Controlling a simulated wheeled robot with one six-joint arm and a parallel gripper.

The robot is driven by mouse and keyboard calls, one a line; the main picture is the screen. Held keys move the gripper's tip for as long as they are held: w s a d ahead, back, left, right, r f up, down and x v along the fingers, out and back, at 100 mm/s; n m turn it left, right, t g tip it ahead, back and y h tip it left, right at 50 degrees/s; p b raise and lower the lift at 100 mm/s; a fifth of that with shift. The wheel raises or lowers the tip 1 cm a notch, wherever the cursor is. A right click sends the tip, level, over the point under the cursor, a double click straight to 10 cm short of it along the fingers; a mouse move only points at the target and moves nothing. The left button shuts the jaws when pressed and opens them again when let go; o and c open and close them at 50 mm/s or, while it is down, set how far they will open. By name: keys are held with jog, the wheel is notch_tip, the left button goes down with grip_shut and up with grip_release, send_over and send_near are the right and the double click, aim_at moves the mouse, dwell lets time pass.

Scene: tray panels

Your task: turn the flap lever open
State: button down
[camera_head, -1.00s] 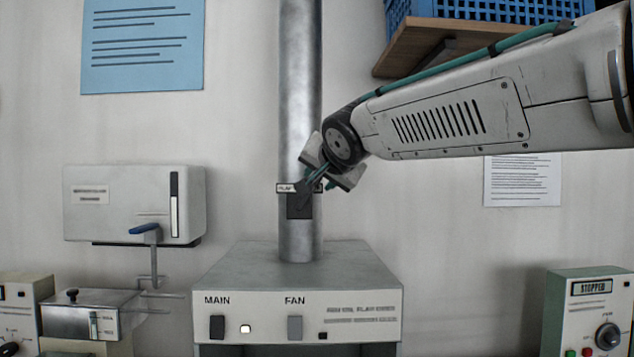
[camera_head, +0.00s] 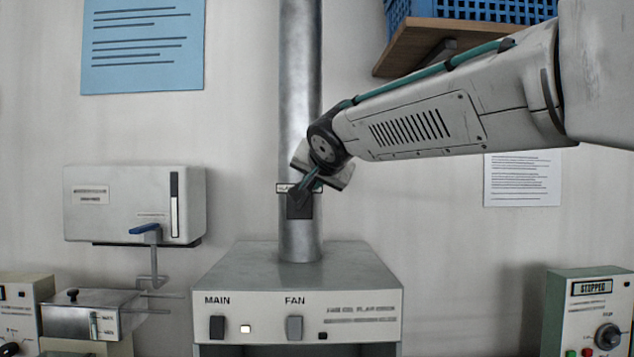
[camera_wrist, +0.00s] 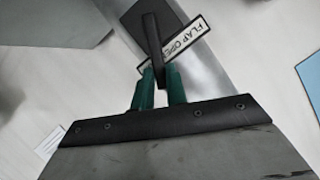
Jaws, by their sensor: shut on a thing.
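The flap lever (camera_wrist: 153,38) is a dark bar on a dark plate fixed to the grey metal pipe. In the wrist view it lies between the green fingertips of my gripper (camera_wrist: 159,71), which is shut on its end. A white label (camera_wrist: 187,45) reading "FLAP OPEN" sits beside the lever. In the head view my gripper (camera_head: 308,182) reaches the lever's plate (camera_head: 299,208) from the upper right. It hides most of the lever and part of the label there.
The pipe (camera_head: 300,110) rises from a grey cabinet (camera_head: 300,265) with MAIN and FAN switches. A wall box (camera_head: 135,190) with a blue-handled tap is at left. A wooden shelf (camera_head: 410,48) with a blue crate is above my arm.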

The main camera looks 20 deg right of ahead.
jog(key=n, duration=0.1)
jog(key=a+h, duration=0.1)
jog(key=a+n, duration=0.1)
jog(key=shift+w+a+r+n+g+h, duration=0.1)
jog(key=shift+w+r+n+g+h, duration=0.2)
jog(key=shift+w+h, duration=0.1)
jog(key=c, duration=1.4)
grip_release()
jog(key=shift+s, duration=0.1)
jog(key=v, duration=0.7)
jog(key=shift+s+r, duration=0.2)
jog(key=shift+s, duration=0.1)
